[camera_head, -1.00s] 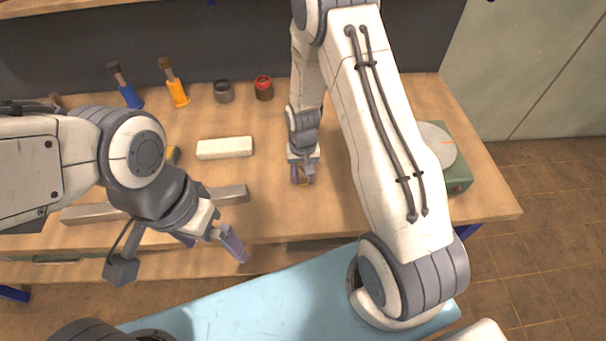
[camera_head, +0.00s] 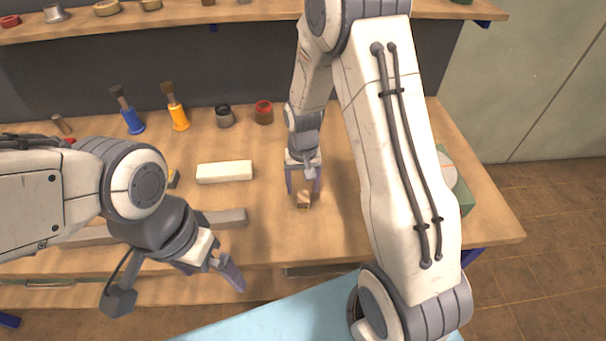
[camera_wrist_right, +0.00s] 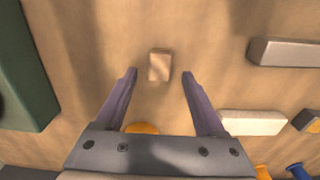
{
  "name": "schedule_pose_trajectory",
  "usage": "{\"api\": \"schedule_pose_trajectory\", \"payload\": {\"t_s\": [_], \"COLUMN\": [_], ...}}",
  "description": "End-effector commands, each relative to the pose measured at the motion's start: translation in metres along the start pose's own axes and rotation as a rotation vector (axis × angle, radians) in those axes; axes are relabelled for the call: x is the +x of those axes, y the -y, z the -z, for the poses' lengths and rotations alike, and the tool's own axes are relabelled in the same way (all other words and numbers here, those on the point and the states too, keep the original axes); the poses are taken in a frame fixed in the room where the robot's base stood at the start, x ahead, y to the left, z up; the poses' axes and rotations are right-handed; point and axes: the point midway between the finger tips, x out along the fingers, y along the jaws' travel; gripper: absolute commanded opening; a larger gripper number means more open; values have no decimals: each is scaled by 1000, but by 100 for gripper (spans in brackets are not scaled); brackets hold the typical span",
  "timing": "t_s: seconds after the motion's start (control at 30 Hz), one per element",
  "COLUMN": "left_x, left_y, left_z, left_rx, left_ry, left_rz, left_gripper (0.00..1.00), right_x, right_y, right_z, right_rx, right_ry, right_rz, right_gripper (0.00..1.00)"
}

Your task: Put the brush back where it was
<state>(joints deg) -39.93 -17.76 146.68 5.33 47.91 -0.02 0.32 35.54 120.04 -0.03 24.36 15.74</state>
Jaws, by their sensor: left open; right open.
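A small wooden block (camera_head: 303,199) sits on the bench below my right gripper (camera_head: 303,190). In the right wrist view this block (camera_wrist_right: 159,65) lies between and just beyond the spread fingertips (camera_wrist_right: 158,75), apart from both. Whether it is part of the brush I cannot tell. A blue upright piece (camera_head: 132,120) and an orange one (camera_head: 176,112), both with dark tops, stand at the back of the bench; they may be brushes. An orange rounded thing (camera_wrist_right: 142,128) is partly hidden by the right gripper. My left gripper (camera_head: 212,272) is open and empty over the bench's front edge.
A white block (camera_head: 225,172) and a grey metal bar (camera_head: 224,218) lie left of the right gripper. A grey pot (camera_head: 225,117) and a red-topped pot (camera_head: 264,112) stand behind. A green box (camera_head: 456,181) is at the right. A shelf (camera_head: 180,17) runs above.

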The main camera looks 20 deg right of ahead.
Motion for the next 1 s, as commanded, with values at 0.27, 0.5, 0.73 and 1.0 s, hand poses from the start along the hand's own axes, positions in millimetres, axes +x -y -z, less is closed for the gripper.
{"api": "schedule_pose_trajectory", "payload": {"t_s": [0.27, 0.5, 0.73, 1.0], "left_x": [5, 5, 5, 5], "left_y": [0, 0, 0, 0], "left_z": [0, 0, 0, 0], "left_rx": [0, 0, 0, 0], "left_ry": [0, 0, 0, 0], "left_rz": [0, 0, 0, 0], "left_gripper": [100, 100, 100, 100], "right_x": [-45, -83, -146, -168], "right_y": [0, 32, 82, 73], "right_z": [1, -33, -157, -254], "right_rx": [0, -134, -551, -883], "right_ry": [-2, -11, -22, -17], "right_rz": [1, 12, 52, 88], "right_gripper": [72, 72, 72, 72]}}
